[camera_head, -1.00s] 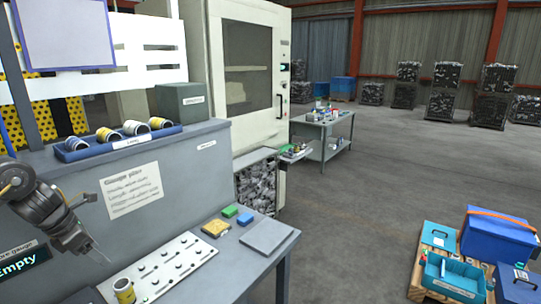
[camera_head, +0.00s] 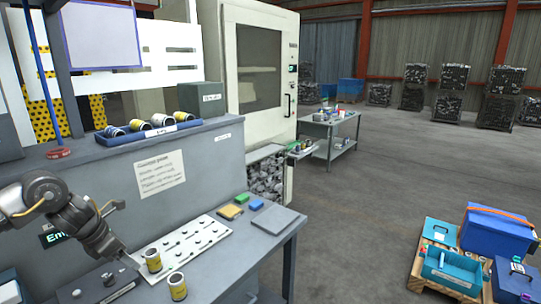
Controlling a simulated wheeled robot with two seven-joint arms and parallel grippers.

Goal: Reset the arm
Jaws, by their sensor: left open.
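My left arm comes in from the left in the head view. Its gripper (camera_head: 131,262) is open and empty, low over the left end of the white pegged plate, beside a yellow-banded cylinder (camera_head: 153,261) that stands upright there. A second such cylinder (camera_head: 178,286) stands on the bench in front of the plate. Whether the fingertips touch the nearer cylinder is unclear. My right gripper is out of view.
The white plate (camera_head: 205,232) with several pegs lies on the grey bench. Green, yellow and blue blocks and a grey pad (camera_head: 272,218) lie beyond it. A blue tray (camera_head: 150,135) of cylinders sits on the ledge above. A dark box (camera_head: 95,287) is at the front left.

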